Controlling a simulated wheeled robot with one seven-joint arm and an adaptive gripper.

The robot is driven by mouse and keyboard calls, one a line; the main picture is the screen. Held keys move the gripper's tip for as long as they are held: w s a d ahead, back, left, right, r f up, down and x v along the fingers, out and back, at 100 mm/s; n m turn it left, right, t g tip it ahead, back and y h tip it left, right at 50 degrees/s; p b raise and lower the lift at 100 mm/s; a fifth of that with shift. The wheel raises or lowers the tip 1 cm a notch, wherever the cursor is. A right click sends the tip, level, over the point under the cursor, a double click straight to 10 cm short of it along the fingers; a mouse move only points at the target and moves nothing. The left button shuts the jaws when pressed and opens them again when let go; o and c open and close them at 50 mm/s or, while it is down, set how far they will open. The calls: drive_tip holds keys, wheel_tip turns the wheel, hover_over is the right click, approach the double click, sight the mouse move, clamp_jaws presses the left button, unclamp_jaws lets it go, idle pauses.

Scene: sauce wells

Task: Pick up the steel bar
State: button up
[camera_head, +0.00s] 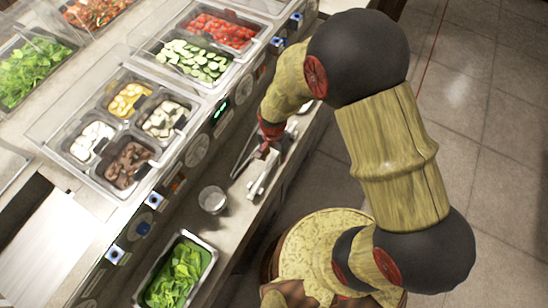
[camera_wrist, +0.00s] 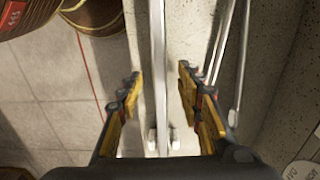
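The steel bar (camera_head: 260,181) lies along the front strip of the counter, close to its outer edge. In the wrist view the bar (camera_wrist: 158,45) is a long, thin pale strip running up the middle. My gripper (camera_wrist: 159,84) is open, with one yellow-and-black finger on each side of the bar and a gap on both sides. In the head view my gripper (camera_head: 268,140) is over the far part of the bar and hides some of it. I cannot tell its exact height above the bar.
Metal tongs (camera_head: 242,160) lie beside the bar on the inner side; they also show in the wrist view (camera_wrist: 236,60), right of the right finger. A clear cup (camera_head: 212,199) and a pan of greens (camera_head: 178,274) stand nearer. Food wells (camera_head: 133,113) line the counter.

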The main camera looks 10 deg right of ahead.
drive_tip(key=shift+c, duration=0.4)
drive_tip(key=c, duration=0.7)
clamp_jaws()
